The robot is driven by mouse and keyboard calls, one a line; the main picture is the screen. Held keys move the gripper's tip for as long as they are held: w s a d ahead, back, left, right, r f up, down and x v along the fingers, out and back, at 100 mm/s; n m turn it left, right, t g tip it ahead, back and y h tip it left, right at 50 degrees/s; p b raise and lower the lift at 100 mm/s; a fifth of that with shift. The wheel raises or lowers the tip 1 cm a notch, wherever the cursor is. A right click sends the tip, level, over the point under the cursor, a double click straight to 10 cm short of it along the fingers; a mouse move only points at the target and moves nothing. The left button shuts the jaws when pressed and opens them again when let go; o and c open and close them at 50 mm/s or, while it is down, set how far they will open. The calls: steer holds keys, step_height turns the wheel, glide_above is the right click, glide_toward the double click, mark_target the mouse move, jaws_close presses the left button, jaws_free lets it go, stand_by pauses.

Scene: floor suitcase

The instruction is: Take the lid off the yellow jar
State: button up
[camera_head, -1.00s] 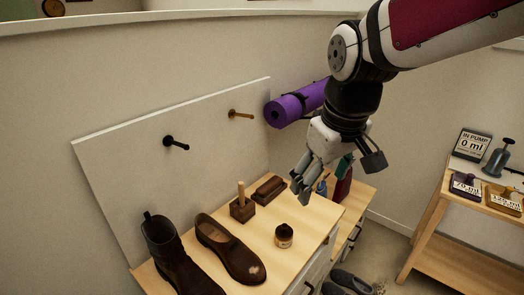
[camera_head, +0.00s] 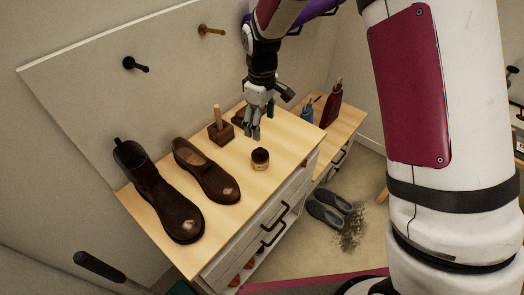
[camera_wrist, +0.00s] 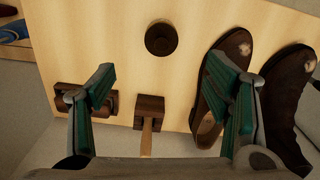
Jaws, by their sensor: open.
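The small jar (camera_head: 260,160) stands upright on the wooden cabinet top (camera_head: 265,190), with a yellowish label and body below a dark lid (camera_head: 260,154). In the wrist view the lid (camera_wrist: 161,38) appears from above as a dark round disc near the top middle, and the jar's body is hidden under it. My gripper (camera_head: 248,135) is open and empty, above the cabinet top and behind the jar, apart from it. In the wrist view its two green-padded fingers are spread wide, with the midpoint between the tips (camera_wrist: 163,72) below the lid.
A brown shoe (camera_head: 205,172) and a dark boot (camera_head: 158,192) stand left of the jar. A wooden block with an upright handle (camera_head: 220,130) is behind it, beside a brush (camera_wrist: 88,100). Bottles (camera_head: 331,103) stand on a lower surface to the right. Grey shoes (camera_head: 328,210) lie on the floor.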

glide_above(261, 149)
step_height(261, 149, down, 6)
steer(key=shift+d+f+p, duration=0.1)
steer(key=shift+f+p, duration=0.05)
steer(key=shift+p, duration=0.2)
steer(key=shift+f+p, duration=0.6)
steer(key=shift+f, duration=2.15)
jaws_close()
